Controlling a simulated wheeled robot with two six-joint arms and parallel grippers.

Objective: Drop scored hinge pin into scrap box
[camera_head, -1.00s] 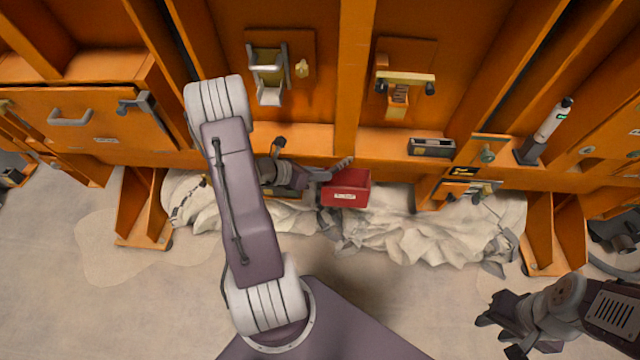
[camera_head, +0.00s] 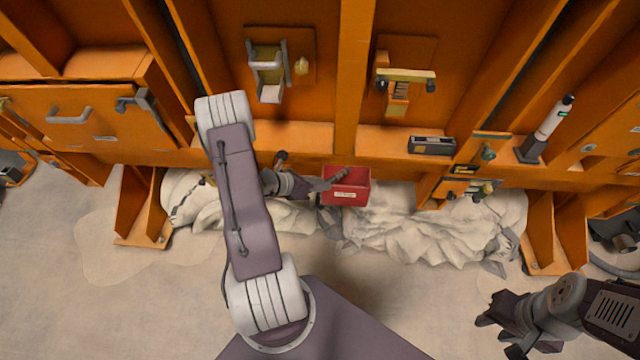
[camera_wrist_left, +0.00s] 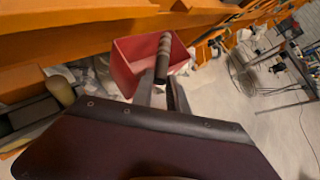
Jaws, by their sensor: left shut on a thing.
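The hinge pin (camera_wrist_left: 164,50) is a dark, ridged rod. My left gripper (camera_head: 322,184) is shut on it; the grip also shows in the left wrist view (camera_wrist_left: 160,80). The pin (camera_head: 340,176) reaches over the left part of the red scrap box (camera_head: 346,198), which has a pale label on its front. In the left wrist view the red box (camera_wrist_left: 126,80) lies behind and left of the pin. Whether the pin touches the box I cannot tell. My right gripper (camera_head: 496,334) is at the lower right, away from the box; its fingers look spread apart.
Crumpled whitish sheeting (camera_head: 430,235) lies below the box along the orange frame (camera_head: 390,142). Pale floor in front is clear.

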